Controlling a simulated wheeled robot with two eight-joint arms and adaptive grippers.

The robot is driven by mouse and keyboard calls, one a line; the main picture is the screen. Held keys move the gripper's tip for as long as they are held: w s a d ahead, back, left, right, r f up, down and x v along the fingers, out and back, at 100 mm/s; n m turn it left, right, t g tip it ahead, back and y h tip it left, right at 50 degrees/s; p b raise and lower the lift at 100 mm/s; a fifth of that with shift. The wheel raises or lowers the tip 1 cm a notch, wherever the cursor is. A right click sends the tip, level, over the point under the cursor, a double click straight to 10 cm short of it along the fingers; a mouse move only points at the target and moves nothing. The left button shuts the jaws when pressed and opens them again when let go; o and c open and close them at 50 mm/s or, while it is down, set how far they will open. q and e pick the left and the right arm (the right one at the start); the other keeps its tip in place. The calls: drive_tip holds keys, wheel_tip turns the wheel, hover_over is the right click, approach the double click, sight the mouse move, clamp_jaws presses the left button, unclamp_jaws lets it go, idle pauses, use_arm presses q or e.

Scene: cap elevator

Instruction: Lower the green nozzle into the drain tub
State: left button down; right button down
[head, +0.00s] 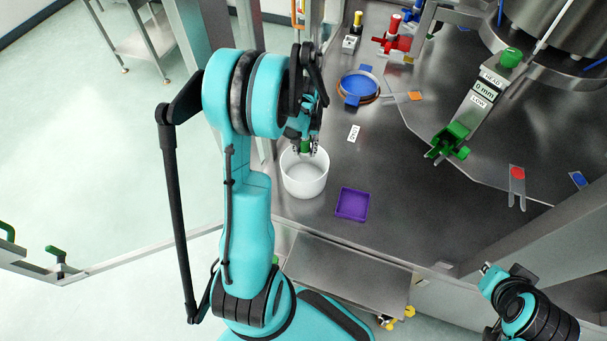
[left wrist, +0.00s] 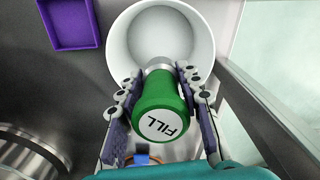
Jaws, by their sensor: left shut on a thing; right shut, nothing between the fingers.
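The green nozzle (left wrist: 160,108), a cylinder with a white FILL label on its end and a grey metal tip, is held between the fingers of my left gripper (left wrist: 158,100). In the head view the left gripper (head: 305,146) is over the back part of the white drain tub (head: 304,186), with a bit of green between its fingers. The tub also shows in the left wrist view (left wrist: 207,38), with the metal tip overlapping its opening. I cannot tell how high the tip is. My right gripper (head: 486,269) is at the lower right, away from the tub, shut and empty.
A purple square tray (head: 353,204) lies right of the tub. A small white label (head: 354,132) and a blue-lidded round part (head: 358,87) are behind it. A green clamp on a HEAD LOW arm (head: 448,141) stands further right. The steel table's front edge is close.

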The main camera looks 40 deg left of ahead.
use_arm(q)
wheel_tip(320, 180, down, 7)
drive_tip(key=b, duration=0.6)
idle(0.5)
drive_tip(key=shift+f+b, duration=2.35)
drive_tip(key=shift+f, duration=0.3)
idle(1.3)
drive_tip(key=c, duration=1)
unclamp_jaws()
drive_tip(key=shift+o, duration=0.2)
wheel_tip(320, 180, up, 12)
drive_tip(key=shift+r, duration=0.1)
drive_tip(key=s+d+r+m+t, duration=0.2)
drive_tip(key=s+d, duration=0.3)
drive_tip(key=d, duration=0.5)
drive_tip(key=s+d+r+m+t, duration=0.3)
drive_tip(key=s+d+m+t, duration=0.1)
drive_tip(key=d, duration=0.7)
drive_tip(key=shift+s+r+m+t+b, duration=0.35)
drive_tip(key=shift+s+t, duration=0.25)
drive_tip(key=shift+s, duration=0.2)
